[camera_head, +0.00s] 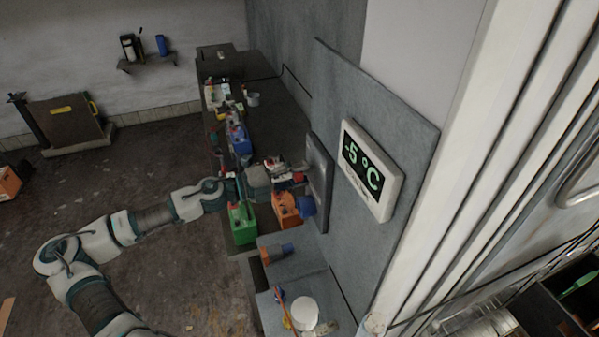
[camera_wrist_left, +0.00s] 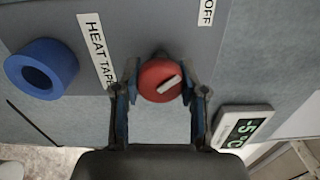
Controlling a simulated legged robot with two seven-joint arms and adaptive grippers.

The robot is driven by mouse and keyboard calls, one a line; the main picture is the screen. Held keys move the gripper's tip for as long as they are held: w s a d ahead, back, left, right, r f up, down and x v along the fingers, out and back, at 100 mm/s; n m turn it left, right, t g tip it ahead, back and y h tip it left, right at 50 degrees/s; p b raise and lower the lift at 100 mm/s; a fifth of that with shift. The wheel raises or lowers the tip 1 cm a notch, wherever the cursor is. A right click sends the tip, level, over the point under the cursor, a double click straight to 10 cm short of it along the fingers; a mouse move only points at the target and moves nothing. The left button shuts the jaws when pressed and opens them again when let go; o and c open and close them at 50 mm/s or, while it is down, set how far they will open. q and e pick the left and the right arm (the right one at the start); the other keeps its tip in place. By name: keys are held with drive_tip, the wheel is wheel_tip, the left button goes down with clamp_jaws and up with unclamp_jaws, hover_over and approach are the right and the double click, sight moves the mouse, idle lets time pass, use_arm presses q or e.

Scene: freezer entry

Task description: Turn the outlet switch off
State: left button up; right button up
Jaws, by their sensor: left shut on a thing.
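The outlet switch is a round red knob (camera_wrist_left: 160,80) with a white pointer mark, on a grey panel in the left wrist view. The mark runs slantwise, its right end higher. An OFF label (camera_wrist_left: 206,12) is above and right of the knob, and a HEAT TAPE label (camera_wrist_left: 97,50) is to its left. My left gripper (camera_wrist_left: 160,88) has one finger on each side of the knob and is shut on it. In the head view my left gripper (camera_head: 292,178) reaches the grey outlet plate (camera_head: 319,172) on the wall and hides most of the knob. My right gripper is out of view.
A blue round socket (camera_wrist_left: 41,69) is left of the knob. A thermometer display (camera_head: 371,170) reading -5 °C hangs right of the outlet. A white cup (camera_head: 304,313) stands nearer.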

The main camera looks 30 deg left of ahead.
use_arm(q)
drive_tip(key=shift+f+n, duration=0.3)
drive_tip(key=shift+n, duration=0.2)
